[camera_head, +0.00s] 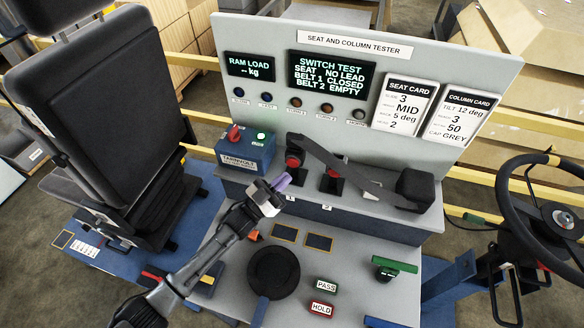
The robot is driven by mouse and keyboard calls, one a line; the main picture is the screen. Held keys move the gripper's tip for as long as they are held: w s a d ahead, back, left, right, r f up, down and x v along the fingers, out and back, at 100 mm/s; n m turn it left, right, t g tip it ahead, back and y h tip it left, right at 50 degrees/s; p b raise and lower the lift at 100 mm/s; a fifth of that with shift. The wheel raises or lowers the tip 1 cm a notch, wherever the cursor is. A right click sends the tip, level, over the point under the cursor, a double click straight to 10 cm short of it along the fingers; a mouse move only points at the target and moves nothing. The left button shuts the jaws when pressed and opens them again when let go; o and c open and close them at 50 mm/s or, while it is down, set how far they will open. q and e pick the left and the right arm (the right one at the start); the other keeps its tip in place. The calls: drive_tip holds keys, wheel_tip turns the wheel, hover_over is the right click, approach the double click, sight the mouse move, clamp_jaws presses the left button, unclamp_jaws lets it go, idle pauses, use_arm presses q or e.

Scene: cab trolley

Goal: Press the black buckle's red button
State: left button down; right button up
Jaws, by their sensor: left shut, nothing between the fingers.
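Two black buckles with red tops stand on the grey ledge of the tester. The left buckle (294,162) is by the end of a dark belt strap (335,160), which runs right to a black block (415,190). The right buckle (331,181) stands beside it, partly under the strap. My left gripper (281,183) is shut and empty, its purple fingertips just in front of and left of the left buckle; I cannot tell whether they touch it. My right gripper is not in view.
A blue box (240,153) with a red knob stands left on the ledge. The screen (330,75) reads belt 1 closed, belt 2 empty. Below are a black disc (273,272), PASS (326,286) and HOLD (321,309) blocks. A seat (100,110) stands left, a steering wheel (545,210) right.

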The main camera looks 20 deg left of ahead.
sight(292, 163)
use_arm(q)
drive_tip(key=shift+w+b, duration=0.45)
drive_tip(key=shift+w, duration=0.6)
idle(0.4)
idle(0.9)
drive_tip(key=shift+w, duration=0.2)
drive_tip(key=shift+w, duration=0.25)
drive_tip(key=shift+w+a+f+b, duration=0.15)
drive_tip(key=shift+b, duration=0.4)
idle(0.5)
